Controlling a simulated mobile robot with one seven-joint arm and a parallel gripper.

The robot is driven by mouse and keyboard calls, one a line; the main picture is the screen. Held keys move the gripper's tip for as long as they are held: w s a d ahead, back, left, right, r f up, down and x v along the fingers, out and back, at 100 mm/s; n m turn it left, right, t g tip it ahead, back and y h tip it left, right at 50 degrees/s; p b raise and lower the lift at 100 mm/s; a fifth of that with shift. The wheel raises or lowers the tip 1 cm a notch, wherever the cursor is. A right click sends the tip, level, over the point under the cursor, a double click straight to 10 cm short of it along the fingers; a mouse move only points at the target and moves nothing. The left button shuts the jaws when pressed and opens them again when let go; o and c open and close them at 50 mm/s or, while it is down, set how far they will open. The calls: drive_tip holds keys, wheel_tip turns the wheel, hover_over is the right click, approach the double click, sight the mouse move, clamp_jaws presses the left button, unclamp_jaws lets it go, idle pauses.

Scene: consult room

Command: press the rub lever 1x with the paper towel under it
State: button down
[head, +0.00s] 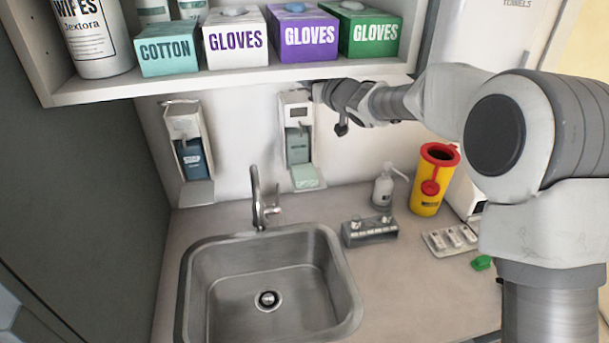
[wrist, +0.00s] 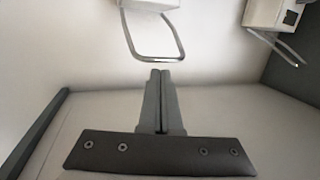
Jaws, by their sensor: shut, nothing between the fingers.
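The rub dispenser (head: 298,140) hangs on the wall behind the sink, with a green-labelled bottle inside. Its wire lever (wrist: 155,55) shows as a bent metal loop in the wrist view. A pale green flat piece, which looks like the paper towel (head: 306,178), lies on the tray at the dispenser's foot. My gripper (head: 318,92) is at the dispenser's upper right side, just under the shelf. In the wrist view my gripper (wrist: 160,74) has its fingers together and empty, with the tips close to the loop's end. I cannot tell whether they touch it.
A soap dispenser (head: 188,150) hangs to the left. The shelf (head: 230,82) with glove boxes is close above my gripper. Below are the sink (head: 215,285) and tap (head: 260,198). A pump bottle (head: 383,190), grey rack (head: 369,231) and yellow sharps bin (head: 428,190) stand right.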

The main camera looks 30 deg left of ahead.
drive_tip(key=s+d+b, duration=0.3)
drive_tip(key=s+d, duration=0.3)
drive_tip(key=s, duration=0.1)
drive_tip(key=shift+s+d+b, duration=0.25)
drive_tip(key=shift+s+b, duration=0.05)
drive_tip(key=shift+b, duration=0.1)
idle(0.5)
